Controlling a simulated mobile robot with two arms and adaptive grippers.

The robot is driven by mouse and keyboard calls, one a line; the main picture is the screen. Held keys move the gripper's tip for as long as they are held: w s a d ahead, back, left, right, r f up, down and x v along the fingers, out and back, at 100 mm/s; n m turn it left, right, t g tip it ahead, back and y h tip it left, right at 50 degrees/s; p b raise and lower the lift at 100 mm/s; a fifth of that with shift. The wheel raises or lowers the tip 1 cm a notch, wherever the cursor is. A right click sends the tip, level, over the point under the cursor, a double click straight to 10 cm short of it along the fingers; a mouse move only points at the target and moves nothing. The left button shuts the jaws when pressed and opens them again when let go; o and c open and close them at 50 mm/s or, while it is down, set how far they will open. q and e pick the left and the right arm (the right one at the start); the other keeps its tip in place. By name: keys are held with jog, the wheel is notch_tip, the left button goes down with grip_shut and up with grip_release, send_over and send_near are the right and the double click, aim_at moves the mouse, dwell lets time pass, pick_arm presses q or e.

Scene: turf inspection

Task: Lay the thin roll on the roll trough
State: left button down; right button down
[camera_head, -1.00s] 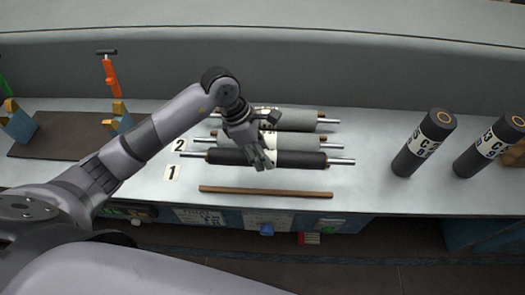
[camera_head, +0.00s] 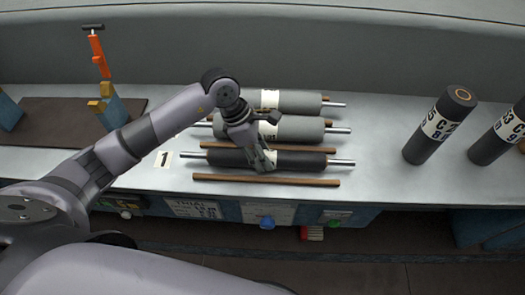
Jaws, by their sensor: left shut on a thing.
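The thin roll (camera_head: 300,161) is black with silvery shaft ends. It lies roughly level between two long brown wooden strips, which look like the roll trough (camera_head: 300,182). The front strip shows in full, the rear one only partly behind the roll. I cannot tell whether the roll touches the strips or hangs just above them. My left gripper (camera_head: 264,161) is shut on the middle of the roll from above, and its fingers hide part of the barrel. My right gripper is not in view.
Two thicker grey rolls (camera_head: 298,128) lie behind. Two dark labelled cylinders (camera_head: 432,129) stand upright at right. Blue blocks and a brown mat (camera_head: 60,113) are at far left, by an orange-handled tool (camera_head: 98,55).

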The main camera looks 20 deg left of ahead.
pick_arm(q)
jog(key=shift+r, duration=0.1)
jog(key=c, duration=0.9)
grip_release()
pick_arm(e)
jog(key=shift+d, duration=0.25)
pick_arm(q)
jog(key=shift+s, duration=0.1)
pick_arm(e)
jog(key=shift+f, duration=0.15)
